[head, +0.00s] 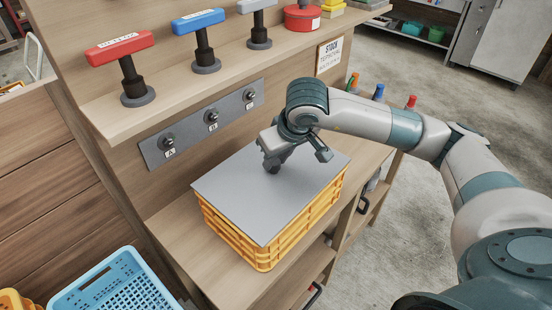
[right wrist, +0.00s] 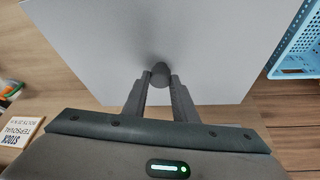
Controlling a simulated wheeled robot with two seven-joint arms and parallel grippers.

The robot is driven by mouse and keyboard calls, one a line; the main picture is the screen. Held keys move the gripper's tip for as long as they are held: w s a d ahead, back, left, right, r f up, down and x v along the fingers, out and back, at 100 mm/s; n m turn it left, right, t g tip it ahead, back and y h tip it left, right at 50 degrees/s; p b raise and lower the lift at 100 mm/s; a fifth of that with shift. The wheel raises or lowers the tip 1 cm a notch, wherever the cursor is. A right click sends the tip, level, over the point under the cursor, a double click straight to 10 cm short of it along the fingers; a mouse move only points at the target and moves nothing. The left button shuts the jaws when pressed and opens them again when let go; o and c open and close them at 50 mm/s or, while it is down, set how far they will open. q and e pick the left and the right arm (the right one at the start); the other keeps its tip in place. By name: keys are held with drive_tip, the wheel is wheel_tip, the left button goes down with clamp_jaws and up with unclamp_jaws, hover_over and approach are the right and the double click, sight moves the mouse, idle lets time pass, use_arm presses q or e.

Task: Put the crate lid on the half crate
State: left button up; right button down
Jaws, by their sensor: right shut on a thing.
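The crate lid (head: 262,207) is a flat grey panel with a dark round knob near its middle. It lies over the top of the yellow-orange half crate (head: 245,249) on the wooden bench, and no clear gap shows between them. The inside of the crate is hidden under the lid. My right gripper (head: 273,168) is above the lid, shut on its knob. In the right wrist view, both fingers (right wrist: 160,84) press on the knob (right wrist: 160,72), and the grey lid (right wrist: 100,45) fills much of the picture. My left gripper is not in view.
A blue basket (head: 112,283) stands low at the front left. Red (head: 119,48), blue (head: 198,21) and grey handled tools stand on the shelf above, over a panel with several knobs (head: 212,128). Coloured bottles (head: 378,92) stand behind my right arm.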

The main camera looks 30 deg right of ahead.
drive_tip(key=shift+f+b, duration=0.2)
drive_tip(key=shift+b, duration=0.55)
idle(0.8)
drive_tip(key=c, duration=1.4)
unclamp_jaws()
drive_tip(key=shift+o, duration=0.2)
drive_tip(key=shift+r, duration=0.1)
drive_tip(key=shift+s+r, duration=0.25)
drive_tip(key=shift+r, duration=0.25)
drive_tip(key=b+v, duration=0.4)
drive_tip(key=v, duration=1.2)
drive_tip(key=shift+r, duration=0.1)
